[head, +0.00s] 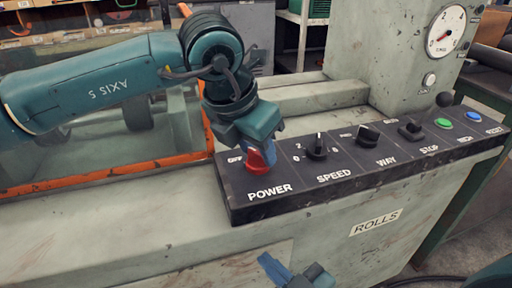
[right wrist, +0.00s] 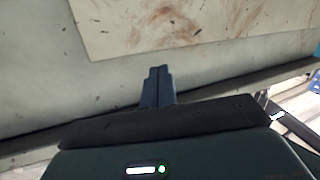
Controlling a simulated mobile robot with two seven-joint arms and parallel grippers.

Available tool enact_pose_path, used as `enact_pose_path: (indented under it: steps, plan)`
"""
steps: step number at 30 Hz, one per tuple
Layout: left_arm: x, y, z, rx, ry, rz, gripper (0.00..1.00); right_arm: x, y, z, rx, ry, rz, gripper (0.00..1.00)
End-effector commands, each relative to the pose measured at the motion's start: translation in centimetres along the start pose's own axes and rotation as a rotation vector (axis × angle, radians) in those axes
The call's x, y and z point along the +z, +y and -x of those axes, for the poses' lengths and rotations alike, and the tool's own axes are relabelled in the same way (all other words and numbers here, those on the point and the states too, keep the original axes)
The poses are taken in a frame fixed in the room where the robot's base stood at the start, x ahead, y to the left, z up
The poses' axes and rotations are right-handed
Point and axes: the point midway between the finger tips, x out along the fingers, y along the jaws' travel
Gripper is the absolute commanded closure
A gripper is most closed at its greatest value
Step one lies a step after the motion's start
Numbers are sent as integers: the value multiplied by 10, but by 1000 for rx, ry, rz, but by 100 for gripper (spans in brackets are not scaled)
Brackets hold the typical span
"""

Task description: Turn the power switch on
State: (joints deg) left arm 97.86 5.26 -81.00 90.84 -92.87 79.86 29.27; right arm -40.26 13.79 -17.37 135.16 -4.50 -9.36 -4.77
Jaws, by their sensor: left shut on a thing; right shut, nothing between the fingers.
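The red power switch (head: 257,161) sits on the black control panel (head: 240,212) at its left end, above the word POWER. The word OFF shows at its upper left; the label on its other side is hidden by my gripper. My left gripper (head: 259,150) comes down from above and is shut on the red switch. My right gripper (head: 277,270) is low in the head view, in front of the machine's front face, below the panel. In the right wrist view its blue fingers (right wrist: 157,88) are together with nothing between them.
Right of the power switch stand a speed knob (head: 317,146), a way knob (head: 367,136), a stop control (head: 411,129), a green button (head: 443,123) and a blue button (head: 473,116). A gauge (head: 446,31) is on the grey column. An orange-edged frame (head: 110,171) lies left.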

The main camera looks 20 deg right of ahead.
Motion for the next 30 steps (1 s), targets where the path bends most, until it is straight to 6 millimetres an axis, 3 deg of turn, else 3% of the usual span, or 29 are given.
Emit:
enact_pose_path:
  steps: [11,30]
  plan:
    - [2,2,1,-140,-2,-326,85,-1,-1,1,-10,-19,0,100]
    - [5,4,2,-371,-3,-883,85,1,1,12,-24,-231,-79,100]
